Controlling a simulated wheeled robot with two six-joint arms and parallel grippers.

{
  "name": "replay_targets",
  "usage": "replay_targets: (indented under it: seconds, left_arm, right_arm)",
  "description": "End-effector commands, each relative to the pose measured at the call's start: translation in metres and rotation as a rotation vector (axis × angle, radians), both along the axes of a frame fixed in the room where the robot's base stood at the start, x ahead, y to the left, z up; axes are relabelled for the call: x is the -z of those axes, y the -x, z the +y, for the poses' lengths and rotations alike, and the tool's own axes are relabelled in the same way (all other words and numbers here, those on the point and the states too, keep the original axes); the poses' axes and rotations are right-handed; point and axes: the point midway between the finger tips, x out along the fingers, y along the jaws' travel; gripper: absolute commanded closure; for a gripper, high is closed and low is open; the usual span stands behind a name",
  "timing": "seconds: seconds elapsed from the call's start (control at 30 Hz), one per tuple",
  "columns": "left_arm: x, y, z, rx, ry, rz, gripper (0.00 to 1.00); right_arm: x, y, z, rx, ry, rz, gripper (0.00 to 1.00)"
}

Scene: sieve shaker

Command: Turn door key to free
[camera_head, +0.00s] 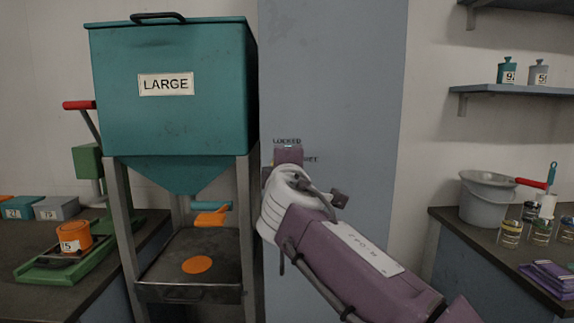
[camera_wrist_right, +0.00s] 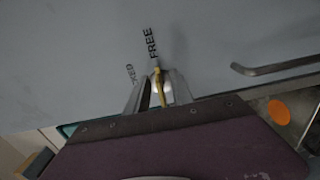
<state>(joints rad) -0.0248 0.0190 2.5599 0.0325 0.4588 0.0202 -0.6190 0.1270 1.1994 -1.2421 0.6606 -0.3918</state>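A yellow key (camera_wrist_right: 157,86) sits in a pale round lock on the blue-grey door (camera_wrist_right: 80,55). In the right wrist view the key's bow is in line with the word FREE (camera_wrist_right: 151,43); the second label beside it is partly hidden. My right gripper (camera_wrist_right: 159,80) is at the lock, its two fingers on either side of the key with a narrow gap between them. In the head view my right gripper (camera_head: 286,158) covers the key, just below the LOCKED label (camera_head: 287,141). My left gripper is in neither view.
A teal LARGE hopper (camera_head: 170,90) on a stand is left of the door.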

Motion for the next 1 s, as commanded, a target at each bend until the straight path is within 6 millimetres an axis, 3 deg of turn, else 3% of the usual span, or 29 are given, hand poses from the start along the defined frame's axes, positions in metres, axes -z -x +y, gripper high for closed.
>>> replay_targets:
  seconds: [0.3,0.4,0.8,0.87,0.93,0.97,1.0]
  left_arm:
    - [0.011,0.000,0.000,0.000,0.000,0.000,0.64]
    - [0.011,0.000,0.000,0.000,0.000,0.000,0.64]
    - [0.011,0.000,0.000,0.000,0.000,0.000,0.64]
    - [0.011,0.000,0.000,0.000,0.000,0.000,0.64]
    - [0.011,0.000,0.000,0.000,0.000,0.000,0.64]
    - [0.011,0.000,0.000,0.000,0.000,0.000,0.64]
    - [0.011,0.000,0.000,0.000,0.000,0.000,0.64]
  right_arm:
    - [0.001,0.066,0.001,-0.005,-0.002,-0.002,0.72]
    - [0.000,0.080,0.001,-0.004,-0.001,0.000,0.72]
    - [0.000,0.085,-0.004,0.009,-0.001,0.000,0.72]
    - [0.001,0.078,-0.019,0.048,0.001,0.002,0.72]
    - [0.009,0.062,-0.056,0.143,0.013,0.015,0.72]
    - [0.023,0.053,-0.074,0.190,0.033,0.043,0.72]
    - [0.050,0.042,-0.097,0.246,0.047,0.103,0.72]
